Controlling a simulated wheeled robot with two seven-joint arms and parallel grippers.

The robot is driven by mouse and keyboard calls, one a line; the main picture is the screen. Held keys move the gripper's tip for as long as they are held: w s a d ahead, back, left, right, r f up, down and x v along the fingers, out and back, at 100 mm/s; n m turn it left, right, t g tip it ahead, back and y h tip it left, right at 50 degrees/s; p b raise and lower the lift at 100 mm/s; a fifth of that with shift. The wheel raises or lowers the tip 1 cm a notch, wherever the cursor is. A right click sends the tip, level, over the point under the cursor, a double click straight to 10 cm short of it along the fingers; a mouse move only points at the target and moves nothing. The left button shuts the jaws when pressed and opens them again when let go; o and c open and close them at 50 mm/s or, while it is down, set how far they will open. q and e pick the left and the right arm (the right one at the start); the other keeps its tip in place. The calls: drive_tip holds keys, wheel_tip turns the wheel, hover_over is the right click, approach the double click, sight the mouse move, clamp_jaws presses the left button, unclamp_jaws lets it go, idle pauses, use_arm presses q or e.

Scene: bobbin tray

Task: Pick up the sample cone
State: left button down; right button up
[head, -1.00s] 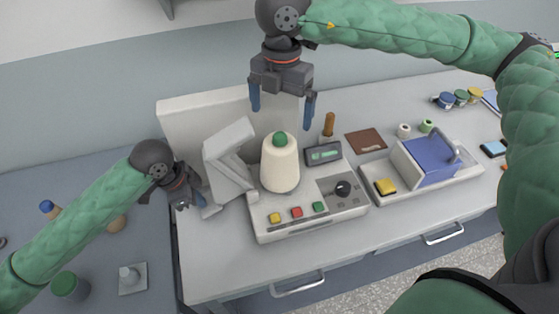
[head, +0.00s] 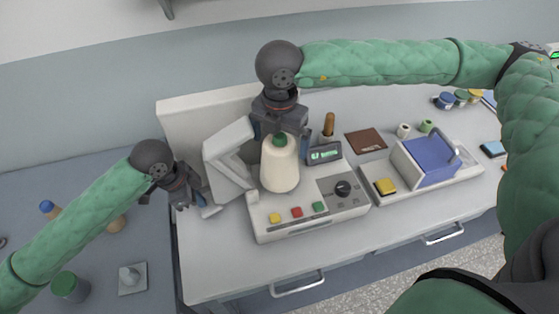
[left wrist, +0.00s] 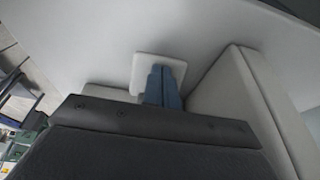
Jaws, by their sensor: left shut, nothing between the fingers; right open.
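The sample cone (head: 279,166), cream with a green top, stands upright on the pale machine (head: 330,226). My right gripper (head: 280,142) is open and pointing down at the cone's upper part. Its body is just above and behind the green top, with one finger on either side; the cone hides part of them. I cannot tell whether the fingers touch it. My left gripper (head: 201,202) is shut and empty at the machine's left side. Its closed blue fingers (left wrist: 163,87) show in the left wrist view, in front of a small pale plate (left wrist: 145,70).
A grey angled arm (head: 230,160) stands close left of the cone. A small display (head: 323,153) and a brown-handled tool (head: 328,124) are close on the right. A tray with a blue block (head: 430,160) lies further right. The table front (head: 240,270) is clear.

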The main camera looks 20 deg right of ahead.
drive_tip(key=shift+f, duration=1.45)
drive_tip(key=c, duration=1.6)
drive_tip(key=shift+o, duration=0.2)
wheel_tip(320, 180, up, 28)
drive_tip(key=shift+f, duration=10.5)
drive_tip(key=shift+d, duration=0.1)
